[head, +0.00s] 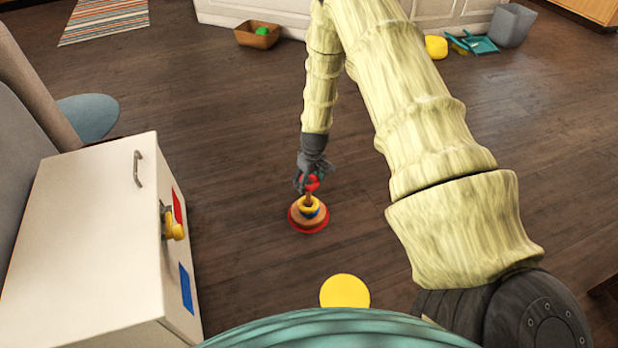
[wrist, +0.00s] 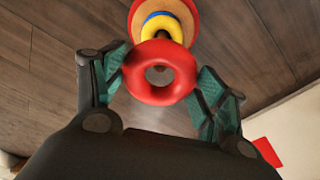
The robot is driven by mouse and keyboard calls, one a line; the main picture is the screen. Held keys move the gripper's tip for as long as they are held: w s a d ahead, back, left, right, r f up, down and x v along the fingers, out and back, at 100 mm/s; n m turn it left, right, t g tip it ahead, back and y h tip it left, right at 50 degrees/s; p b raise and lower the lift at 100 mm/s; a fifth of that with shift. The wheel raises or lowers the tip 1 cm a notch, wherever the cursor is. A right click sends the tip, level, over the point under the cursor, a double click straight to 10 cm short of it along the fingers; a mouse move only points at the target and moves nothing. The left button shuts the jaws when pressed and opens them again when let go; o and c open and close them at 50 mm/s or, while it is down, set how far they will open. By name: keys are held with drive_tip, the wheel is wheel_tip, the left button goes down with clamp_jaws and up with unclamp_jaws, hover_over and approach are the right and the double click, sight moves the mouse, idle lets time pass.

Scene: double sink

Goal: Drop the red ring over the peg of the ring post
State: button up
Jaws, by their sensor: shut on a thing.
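The red ring (head: 312,184) is held in my gripper (head: 311,178), which is shut on it just above the ring post. The wrist view shows the red ring (wrist: 135,78) between the two green finger pads of my gripper (wrist: 161,78). The ring post (head: 299,221) stands on the floor with a round wooden base edged in red. A yellow ring (head: 303,212) and a blue ring lie low around its peg (head: 309,200). In the wrist view the yellow ring (wrist: 152,29) is beyond the red ring. I cannot tell whether the red ring touches the peg top.
A white cabinet (head: 85,220) with a handle and coloured patches stands at the left. A yellow disc (head: 345,291) is in front of the post. A wooden box (head: 257,36) with a green ball stands at the back.

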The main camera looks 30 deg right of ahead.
drive_tip(key=shift+f+b, duration=0.5)
drive_tip(key=shift+f, duration=1.2)
drive_tip(key=o, duration=1.1)
drive_tip(key=shift+c, duration=0.2)
drive_tip(key=r, duration=0.4)
drive_tip(key=s+r, duration=0.1)
drive_tip(key=r, duration=0.6)
drive_tip(key=shift+s+d+r, duration=0.15)
drive_tip(key=shift+s+r, duration=0.05)
drive_tip(key=shift+r, duration=0.2)
